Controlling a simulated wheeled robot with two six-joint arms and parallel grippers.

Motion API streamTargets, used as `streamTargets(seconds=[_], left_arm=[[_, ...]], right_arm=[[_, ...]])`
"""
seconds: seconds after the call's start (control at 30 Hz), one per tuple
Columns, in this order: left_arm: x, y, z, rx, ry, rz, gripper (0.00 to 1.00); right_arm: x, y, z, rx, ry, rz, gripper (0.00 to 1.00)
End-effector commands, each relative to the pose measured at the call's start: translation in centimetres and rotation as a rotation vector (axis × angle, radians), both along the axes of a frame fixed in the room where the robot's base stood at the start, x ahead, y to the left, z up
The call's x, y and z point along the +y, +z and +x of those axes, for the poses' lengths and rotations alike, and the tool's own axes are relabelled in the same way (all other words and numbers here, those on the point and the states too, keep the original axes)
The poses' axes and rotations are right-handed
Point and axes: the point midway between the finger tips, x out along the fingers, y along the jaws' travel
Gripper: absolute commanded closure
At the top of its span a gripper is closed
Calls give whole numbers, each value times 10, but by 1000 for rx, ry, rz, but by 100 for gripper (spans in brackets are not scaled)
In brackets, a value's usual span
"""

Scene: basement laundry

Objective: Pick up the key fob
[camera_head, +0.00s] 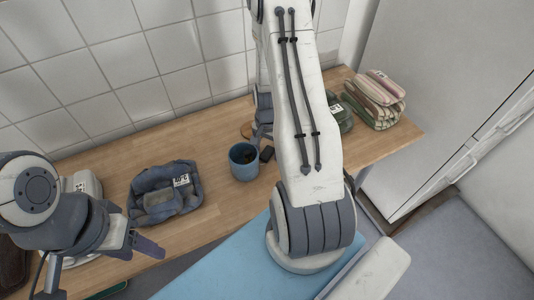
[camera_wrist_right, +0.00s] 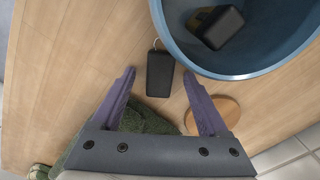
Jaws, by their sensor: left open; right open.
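The black key fob (camera_wrist_right: 160,74) with a small metal ring lies on the wooden worktop, just beside the blue mug (camera_wrist_right: 245,68). In the head view the fob (camera_head: 267,153) is a small dark shape right of the mug (camera_head: 243,162). My right gripper (camera_wrist_right: 158,75) is open, its purple fingers on either side of the fob in the picture; I cannot tell how high they are above it. In the head view my right arm hides much of this gripper. My left gripper (camera_head: 138,240) is open and empty at the worktop's front left.
Another black object (camera_wrist_right: 221,27) and something brownish sit inside the mug. A round wooden disc (camera_wrist_right: 222,112) and a dark green cloth (camera_wrist_right: 150,122) lie close to the right gripper. A grey-blue fabric basket (camera_head: 165,193) stands left; folded striped towels (camera_head: 375,100) are right.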

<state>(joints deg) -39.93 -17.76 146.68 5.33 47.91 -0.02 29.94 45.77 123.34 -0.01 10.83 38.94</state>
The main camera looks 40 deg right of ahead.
Motion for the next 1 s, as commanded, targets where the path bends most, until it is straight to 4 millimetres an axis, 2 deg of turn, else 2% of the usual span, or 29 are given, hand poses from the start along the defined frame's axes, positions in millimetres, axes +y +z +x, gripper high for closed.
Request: streamTargets(seconds=[0.03, 0.23, 0.53, 0.67, 0.83, 1.0], left_arm=[[0, 0, 0, 0, 0, 0, 42], [0, 0, 0, 0, 0, 0, 42], [0, 0, 0, 0, 0, 0, 42], [0, 0, 0, 0, 0, 0, 42], [0, 1, 0, 0, 0, 0, 42], [0, 2, 0, 0, 0, 0, 42]], right_arm=[[0, 0, 0, 0, 0, 0, 22], [0, 0, 0, 0, 0, 0, 99], [0, 1, 0, 0, 0, 0, 100], [0, 8, 0, 0, 0, 0, 100], [-1, 32, 1, -4, 0, -3, 100], [-1, 71, 1, -7, 0, -4, 100]])
